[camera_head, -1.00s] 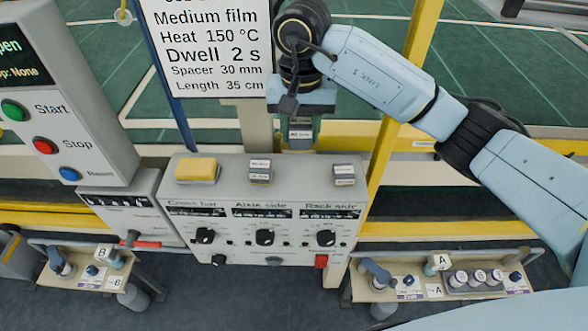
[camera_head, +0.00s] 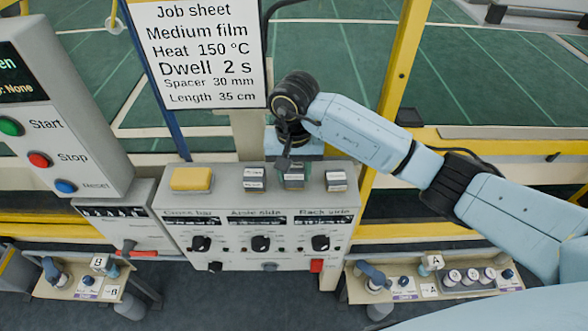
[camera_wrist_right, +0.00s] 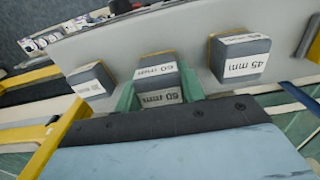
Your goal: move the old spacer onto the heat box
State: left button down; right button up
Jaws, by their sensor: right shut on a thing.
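My right gripper (camera_head: 294,172) is shut on a dark grey spacer, seen in the right wrist view between green fingers (camera_wrist_right: 157,72), with white labels reading 60 mm. It is at the top of the grey heat box (camera_head: 262,264), between two other spacers. I cannot tell whether the held spacer touches the top. The spacer to its left (camera_head: 254,178) is labelled 45 mm in the wrist view (camera_wrist_right: 241,60). The spacer to its right (camera_head: 336,180) also shows in the wrist view (camera_wrist_right: 90,84); its label seems to read 30 mm. My left gripper is out of view.
A yellow block (camera_head: 191,178) sits at the left end of the box top. A job sheet (camera_head: 205,50) hangs behind and asks for a 30 mm spacer. A yellow post (camera_head: 400,70) rises behind right. Small shelves A (camera_head: 430,283) and B (camera_head: 85,283) flank the box.

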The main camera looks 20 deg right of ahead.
aim_at(294, 165)
jog(key=shift+f, duration=0.2)
jog(key=o, duration=1)
jog(key=shift+r, duration=0.1)
jog(key=shift+o, duration=0.2)
jog(key=shift+r, duration=0.1)
jog(key=shift+r, duration=0.25)
notch_tip(294, 165, up, 12)
jog(key=b, duration=0.1)
jog(key=shift+f+b, duration=0.15)
jog(key=shift+b, duration=0.25)
